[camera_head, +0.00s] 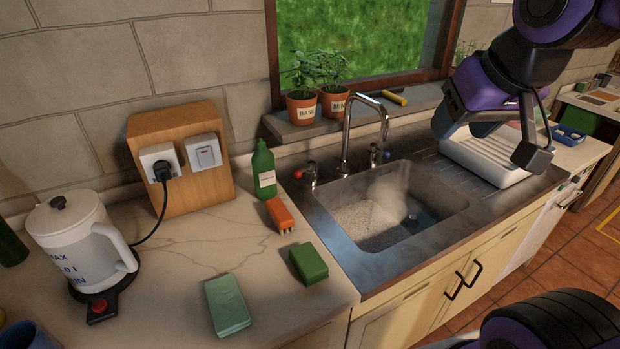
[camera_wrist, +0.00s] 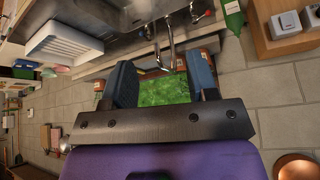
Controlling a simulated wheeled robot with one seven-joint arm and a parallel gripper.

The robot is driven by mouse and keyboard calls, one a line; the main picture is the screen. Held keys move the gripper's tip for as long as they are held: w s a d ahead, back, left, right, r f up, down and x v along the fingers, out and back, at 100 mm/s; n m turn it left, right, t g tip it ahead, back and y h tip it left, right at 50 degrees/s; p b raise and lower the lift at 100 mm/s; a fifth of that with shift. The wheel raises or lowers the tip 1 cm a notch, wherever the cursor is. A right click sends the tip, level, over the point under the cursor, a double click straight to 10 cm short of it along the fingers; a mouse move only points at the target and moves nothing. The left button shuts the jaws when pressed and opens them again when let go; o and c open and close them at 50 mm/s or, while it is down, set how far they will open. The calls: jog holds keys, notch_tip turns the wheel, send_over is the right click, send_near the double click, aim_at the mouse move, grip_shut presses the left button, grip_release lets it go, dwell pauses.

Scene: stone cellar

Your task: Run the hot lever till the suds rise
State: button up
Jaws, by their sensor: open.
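The steel sink basin (camera_head: 440,212) has pale, speckled suds (camera_head: 370,219) low over much of its floor, with whitish steam above them. A dark round patch shows at the basin's right. The arched spout (camera_head: 347,135) stands behind the basin; I cannot make out a water stream. The hot lever, with a red end (camera_head: 299,174), is left of the spout. A blue-marked lever (camera_head: 386,155) is on the right. My gripper (camera_head: 490,140) is open and empty above the drainer, well right of both levers. The wrist view shows its parted fingers (camera_wrist: 162,85) and the spout (camera_wrist: 166,48).
A white dish rack (camera_head: 490,163) stands under my gripper. Potted herbs (camera_head: 302,107) stand on the sill behind the spout. A green bottle (camera_head: 264,172), an orange brush (camera_head: 280,214), a green sponge (camera_head: 309,263) and a kettle (camera_head: 80,245) occupy the left counter.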

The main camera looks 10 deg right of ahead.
jog(key=w+a+f+m+t+y, duration=0.1)
jog(key=w+a+f+m+t, duration=0.15)
jog(key=w+f, duration=0.45)
jog(key=w+a+f+m+t+y, duration=0.1)
jog(key=w+a+f+m, duration=0.15)
jog(key=w, duration=0.85)
jog(key=w+a+f+m+t+y, duration=0.1)
jog(key=w+a+f+m, duration=0.1)
jog(key=w+a+f, duration=0.5)
jog(key=w+a+f+m+t+y, duration=0.1)
jog(key=w+f+m+t+y, duration=0.15)
jog(key=w+f+m, duration=0.45)
jog(key=m+t+h, duration=0.2)
jog(key=m+t, duration=0.2)
jog(key=m, duration=0.2)
send_near(299, 176)
jog(key=shift+w+a+r, duration=0.3)
jog(key=shift+w+a, duration=0.15)
jog(key=shift+s+f+m+t+h, duration=0.2)
jog(key=shift+f+m+h, duration=0.1)
jog(key=shift+m, duration=0.3)
jog(key=shift+s+f+m+t+h, duration=0.1)
jog(key=shift+f+m+t+h, duration=0.15)
jog(key=shift+m, duration=0.35)
jog(key=w, duration=0.7)
jog(key=w+a, duration=0.1)
jog(key=w, duration=0.2)
jog(key=shift+w+a, duration=0.1)
jog(key=shift+w, duration=0.25)
grip_shut()
